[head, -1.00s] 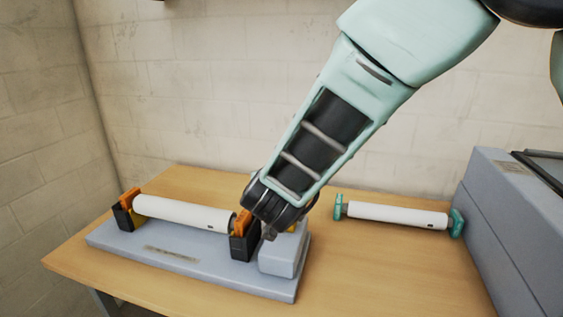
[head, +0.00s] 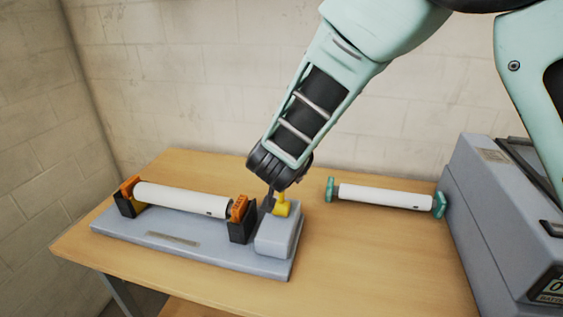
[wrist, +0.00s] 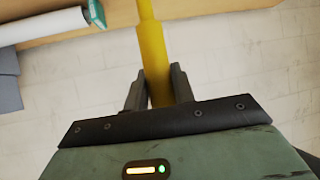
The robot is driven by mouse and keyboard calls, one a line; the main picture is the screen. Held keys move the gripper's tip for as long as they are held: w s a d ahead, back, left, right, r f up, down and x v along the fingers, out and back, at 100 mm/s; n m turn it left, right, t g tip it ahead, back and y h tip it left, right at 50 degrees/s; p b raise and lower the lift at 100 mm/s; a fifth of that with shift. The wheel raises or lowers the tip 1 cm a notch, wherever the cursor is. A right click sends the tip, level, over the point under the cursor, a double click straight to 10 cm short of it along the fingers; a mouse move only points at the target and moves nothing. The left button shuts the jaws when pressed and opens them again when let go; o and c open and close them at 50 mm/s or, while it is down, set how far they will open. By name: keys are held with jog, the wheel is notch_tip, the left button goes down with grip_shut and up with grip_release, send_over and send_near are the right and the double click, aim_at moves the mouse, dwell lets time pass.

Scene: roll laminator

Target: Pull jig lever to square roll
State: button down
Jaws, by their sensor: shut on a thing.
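The jig (head: 205,247) is a grey base on the table, with a white roll (head: 182,198) lying between two black holders with orange tops (head: 239,209). A yellow lever (head: 282,206) stands on the grey block (head: 279,236) at the jig's right end. My gripper (head: 270,200) is at the lever, above the block. In the wrist view my gripper (wrist: 159,90) is shut on the yellow lever (wrist: 153,55), which runs between the two fingers. The fingertips are partly hidden in the head view.
A second white roll (head: 385,196) with teal ends lies on the wooden table (head: 340,260) to the right of the jig. The grey laminator (head: 480,215) stands at the right. The table front between them is clear.

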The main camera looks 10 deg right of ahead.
jog(key=c, duration=1.2)
grip_release()
jog(key=shift+w+d, duration=0.1)
jog(key=shift+w, duration=0.05)
jog(key=shift+o, duration=0.2)
jog(key=v, duration=1.7)
jog(key=shift+s+b, duration=0.3)
jog(key=shift+b, duration=0.1)
